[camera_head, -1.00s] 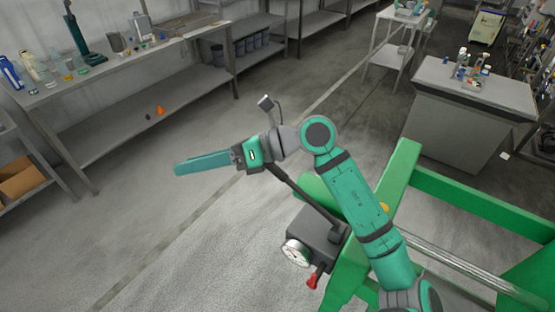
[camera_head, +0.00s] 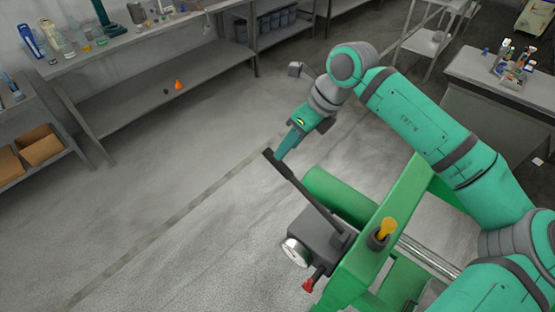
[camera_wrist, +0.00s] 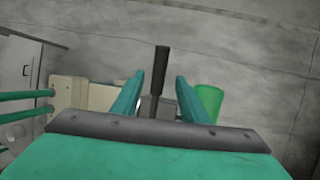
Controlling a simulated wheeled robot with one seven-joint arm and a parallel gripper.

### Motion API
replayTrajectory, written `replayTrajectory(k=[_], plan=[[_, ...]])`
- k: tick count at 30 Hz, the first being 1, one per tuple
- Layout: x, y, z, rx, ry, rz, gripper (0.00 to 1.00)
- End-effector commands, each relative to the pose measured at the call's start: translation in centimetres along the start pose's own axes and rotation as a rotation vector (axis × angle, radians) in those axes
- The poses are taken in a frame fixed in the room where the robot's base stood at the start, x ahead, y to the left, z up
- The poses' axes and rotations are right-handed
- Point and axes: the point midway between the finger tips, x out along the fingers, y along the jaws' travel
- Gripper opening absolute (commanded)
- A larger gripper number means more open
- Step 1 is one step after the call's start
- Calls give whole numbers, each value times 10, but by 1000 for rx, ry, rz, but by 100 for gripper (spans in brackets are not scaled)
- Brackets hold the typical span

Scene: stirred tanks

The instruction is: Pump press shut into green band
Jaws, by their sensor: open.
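The pump is a dark grey block (camera_head: 318,233) on the green press frame (camera_head: 373,262). Its long black handle (camera_head: 305,192) slants up to the left. A white-faced gauge (camera_head: 294,252) sits on its front, too small to read for needle or green band. A red valve knob (camera_head: 313,280) is below the gauge. My gripper (camera_head: 278,157) is at the handle's upper end, pointing down-left. In the wrist view the open fingers (camera_wrist: 160,77) stand on both sides of the handle (camera_wrist: 161,66), with gaps visible. Whether they touch it is unclear.
A green cylinder (camera_head: 340,197) lies close beside the handle and also shows right of my fingers in the wrist view (camera_wrist: 210,99). A yellow-topped fitting (camera_head: 386,229) stands on the frame. The floor to the left is clear, up to a bench (camera_head: 150,45).

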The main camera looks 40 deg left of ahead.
Motion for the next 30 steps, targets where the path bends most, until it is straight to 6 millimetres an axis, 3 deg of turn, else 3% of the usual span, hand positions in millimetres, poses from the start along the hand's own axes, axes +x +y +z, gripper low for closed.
replayTrajectory(k=[6, 12, 18, 26, 27, 30], plan=[[41, 1, 0, 1, -2, 4, 40], [68, 1, 0, 0, -2, 3, 40], [80, 1, 1, 0, -4, 2, 40], [81, 1, 1, 0, -3, 1, 40], [81, 1, 1, 1, -3, 1, 38], [81, 1, 1, 1, -3, 1, 14]])
